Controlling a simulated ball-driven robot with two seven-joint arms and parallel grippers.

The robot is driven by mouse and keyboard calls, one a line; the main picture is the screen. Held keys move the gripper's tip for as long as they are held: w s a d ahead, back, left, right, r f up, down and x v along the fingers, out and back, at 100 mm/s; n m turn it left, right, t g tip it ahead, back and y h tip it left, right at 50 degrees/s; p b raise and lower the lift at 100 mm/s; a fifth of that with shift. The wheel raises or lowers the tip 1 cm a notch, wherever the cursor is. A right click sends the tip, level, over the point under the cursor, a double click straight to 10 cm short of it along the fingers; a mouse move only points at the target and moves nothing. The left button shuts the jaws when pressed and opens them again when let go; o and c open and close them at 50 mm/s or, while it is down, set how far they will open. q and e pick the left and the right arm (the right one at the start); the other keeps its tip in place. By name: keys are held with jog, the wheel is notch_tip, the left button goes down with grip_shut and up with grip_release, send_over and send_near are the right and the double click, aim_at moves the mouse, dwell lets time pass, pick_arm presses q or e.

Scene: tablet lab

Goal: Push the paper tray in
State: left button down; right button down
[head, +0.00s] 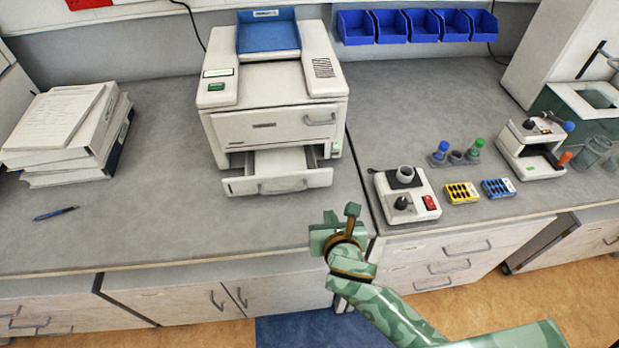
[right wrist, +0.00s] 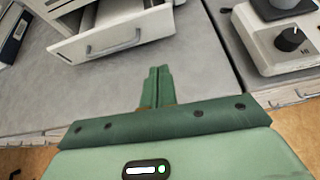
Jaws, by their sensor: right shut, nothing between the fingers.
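The printer (head: 270,95) stands on the grey counter, and its white paper tray (head: 277,181) is pulled out at the bottom front, with a grey handle on its face. The tray (right wrist: 113,37) also shows at the top left of the right wrist view, with its handle towards me. My right gripper (head: 322,226) is at the counter's front edge, in front of and to the right of the tray, apart from it. In the right wrist view its green fingers (right wrist: 158,84) are together and empty, pointing across the counter. My left gripper is not in view.
A small white device with a knob (head: 407,193) stands right of the gripper. Vial boxes (head: 461,192), a tube rack (head: 456,156) and a microscope-like instrument (head: 537,148) lie further right. Binders (head: 70,130) and a pen (head: 56,213) are at left. The counter before the tray is clear.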

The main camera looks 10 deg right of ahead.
jog(key=b, duration=0.3)
send_near(319, 182)
jog(key=f, duration=0.1)
jog(key=w+f, duration=0.1)
jog(key=f, duration=0.1)
jog(key=shift+f+n, duration=0.15)
jog(key=shift+n, duration=0.15)
jog(key=w, duration=0.3)
jog(key=shift+w+f+b, duration=0.1)
jog(key=shift+w+b, duration=0.2)
jog(key=shift+w, duration=0.45)
